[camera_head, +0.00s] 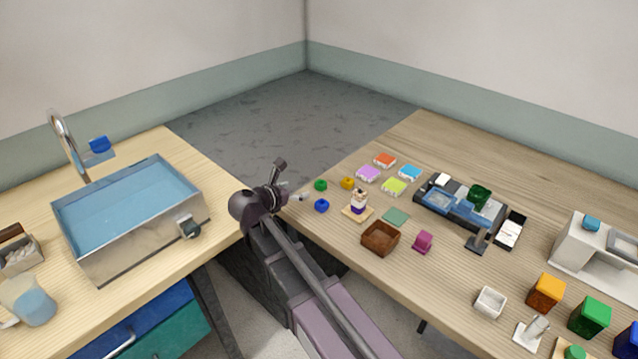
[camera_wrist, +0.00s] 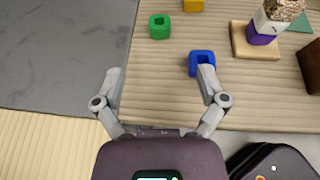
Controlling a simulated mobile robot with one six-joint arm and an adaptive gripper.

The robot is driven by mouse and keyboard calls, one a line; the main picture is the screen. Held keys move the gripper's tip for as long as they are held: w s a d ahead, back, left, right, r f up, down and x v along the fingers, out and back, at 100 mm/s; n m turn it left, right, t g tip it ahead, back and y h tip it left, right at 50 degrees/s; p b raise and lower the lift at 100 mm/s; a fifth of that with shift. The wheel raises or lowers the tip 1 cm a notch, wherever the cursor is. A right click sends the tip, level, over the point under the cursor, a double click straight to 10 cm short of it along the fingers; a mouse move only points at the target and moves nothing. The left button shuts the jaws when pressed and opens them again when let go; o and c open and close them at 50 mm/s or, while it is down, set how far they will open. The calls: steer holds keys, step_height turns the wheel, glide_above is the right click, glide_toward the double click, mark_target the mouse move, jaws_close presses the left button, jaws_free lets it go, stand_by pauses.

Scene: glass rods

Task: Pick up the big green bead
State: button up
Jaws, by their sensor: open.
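The green bead (camera_head: 320,185) lies on the right-hand table near its inner corner. It also shows in the wrist view (camera_wrist: 159,26), as a rounded green block with a hole in its top, ahead of my gripper. My gripper (camera_wrist: 160,78) is open and empty, its two fingers spread apart, with the green bead beyond them. A blue bead (camera_wrist: 201,62) shows right beside the right fingertip; I cannot tell if they touch. In the head view my gripper (camera_head: 300,196) is at the table edge, left of the blue bead (camera_head: 321,205) and near the green one.
A yellow bead (camera_head: 347,183) lies right of the green bead. A small stand with a purple-and-white stack (camera_head: 358,204), a brown box (camera_head: 381,238) and coloured tiles (camera_head: 368,173) stand farther right. The grey floor (camera_wrist: 65,50) drops away left of the table edge.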

steer(key=shift+w, duration=0.1)
steer(key=b, duration=0.3)
glide_toward(322, 182)
steer(key=x, duration=0.3)
steer(key=shift+w+d, duration=0.1)
steer(key=shift+d, duration=0.05)
steer(key=shift+w+d, duration=0.3)
steer(key=shift+w, duration=0.1)
steer(key=shift+f, duration=0.1)
steer(key=b+x, duration=0.2)
steer(key=x, duration=0.2)
steer(key=shift+a+f, duration=0.1)
steer(key=shift+f, duration=0.1)
steer(key=shift+w+d+f+b, duration=0.15)
steer(key=shift+w+d+b, duration=0.2)
steer(key=shift+w, duration=0.15)
steer(key=shift+c, duration=0.2)
